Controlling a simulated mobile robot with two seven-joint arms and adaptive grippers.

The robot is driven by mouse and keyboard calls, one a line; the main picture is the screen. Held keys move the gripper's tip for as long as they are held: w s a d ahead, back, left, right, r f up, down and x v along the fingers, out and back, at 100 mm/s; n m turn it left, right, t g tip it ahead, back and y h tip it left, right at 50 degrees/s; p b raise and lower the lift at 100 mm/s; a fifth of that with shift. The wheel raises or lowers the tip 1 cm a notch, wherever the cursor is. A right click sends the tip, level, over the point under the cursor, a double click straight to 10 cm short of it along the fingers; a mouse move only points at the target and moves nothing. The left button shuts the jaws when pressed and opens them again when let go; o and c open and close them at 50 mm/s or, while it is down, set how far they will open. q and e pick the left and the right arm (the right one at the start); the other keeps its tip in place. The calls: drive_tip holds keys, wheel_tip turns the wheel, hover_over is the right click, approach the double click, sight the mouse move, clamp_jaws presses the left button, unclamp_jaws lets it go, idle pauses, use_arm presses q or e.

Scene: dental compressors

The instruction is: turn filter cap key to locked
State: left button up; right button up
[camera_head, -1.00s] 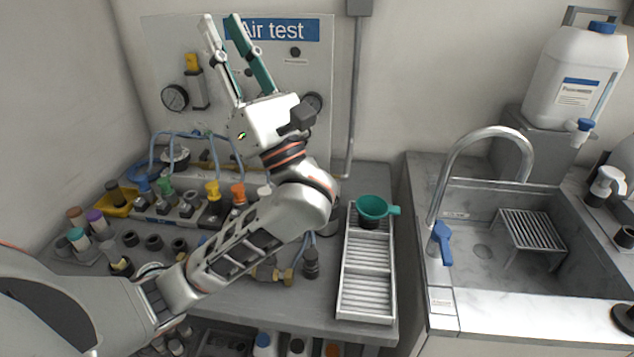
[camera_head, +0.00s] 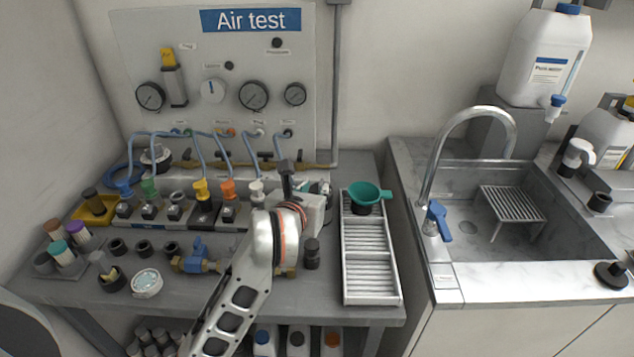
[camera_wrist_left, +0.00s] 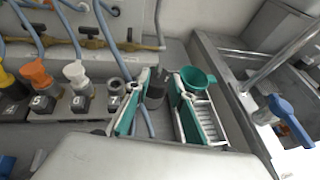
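My left gripper (camera_head: 318,190) is low over the bench, left of the tray with the green funnel, its fingers mostly hidden by its own body in the head view. In the left wrist view its teal-and-white fingers (camera_wrist_left: 162,88) are spread apart. A dark grey cylinder (camera_wrist_left: 156,92), possibly the filter housing, shows between them; I cannot tell whether they touch it. I cannot clearly make out a cap key or its position on it. In the head view this spot is largely covered by my gripper. My right gripper is not in view.
A slatted tray (camera_head: 371,283) with a green funnel (camera_head: 366,192) stands right of my gripper. A row of numbered valves with coloured knobs (camera_head: 201,190) and blue hoses runs left. The gauge panel (camera_head: 225,125) is behind. The sink (camera_head: 467,228) is farther right.

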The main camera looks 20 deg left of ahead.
sight(321, 180)
use_arm(q)
drive_tip(key=x, duration=0.7)
drive_tip(key=shift+w, duration=0.2)
drive_tip(key=shift+b, duration=0.3)
clamp_jaws()
